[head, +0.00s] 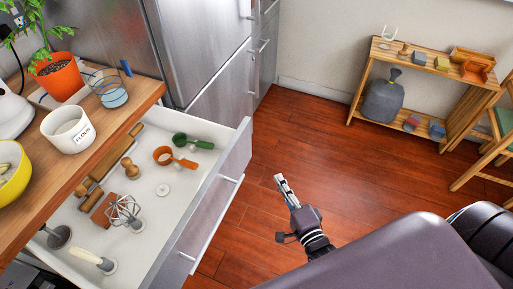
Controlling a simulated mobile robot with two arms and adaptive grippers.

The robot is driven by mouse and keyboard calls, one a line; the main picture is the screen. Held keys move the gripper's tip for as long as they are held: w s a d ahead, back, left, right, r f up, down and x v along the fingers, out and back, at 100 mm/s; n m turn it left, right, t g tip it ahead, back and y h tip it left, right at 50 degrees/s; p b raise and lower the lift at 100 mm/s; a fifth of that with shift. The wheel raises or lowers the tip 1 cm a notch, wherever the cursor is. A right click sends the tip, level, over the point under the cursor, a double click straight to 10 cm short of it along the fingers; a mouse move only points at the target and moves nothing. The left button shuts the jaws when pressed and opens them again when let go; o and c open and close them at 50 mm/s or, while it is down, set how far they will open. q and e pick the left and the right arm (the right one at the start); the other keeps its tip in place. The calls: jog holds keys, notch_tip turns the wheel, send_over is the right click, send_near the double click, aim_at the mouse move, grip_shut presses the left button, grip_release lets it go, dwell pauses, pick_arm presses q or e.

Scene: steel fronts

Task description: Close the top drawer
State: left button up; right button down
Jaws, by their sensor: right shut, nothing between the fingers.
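The top drawer (238,150) stands pulled out from under the wooden counter at the left, with its steel front facing right. A bar handle (218,215) runs along that front. Utensils lie inside, among them a whisk (124,210), an orange measuring cup (166,156) and a green scoop (182,141). My right gripper (281,181) is shut and empty, over the floor to the right of the drawer front and apart from it. My left gripper is not in view.
The wooden counter (125,106) holds a flour pot (69,129), a plant in an orange pot (57,76) and a glass (108,88). A steel fridge (207,45) stands behind. A wooden shelf (430,62) is at the right. The floor (315,130) between is clear.

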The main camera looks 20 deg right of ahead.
jog(key=w+a+r+p, duration=0.1)
jog(key=w+a+r, duration=0.1)
jog(key=w, duration=1.1)
jog(key=shift+a+r+m+t, duration=0.15)
jog(key=shift+a+m+t, duration=0.15)
jog(key=shift+m, duration=0.1)
jog(key=shift+w, duration=0.1)
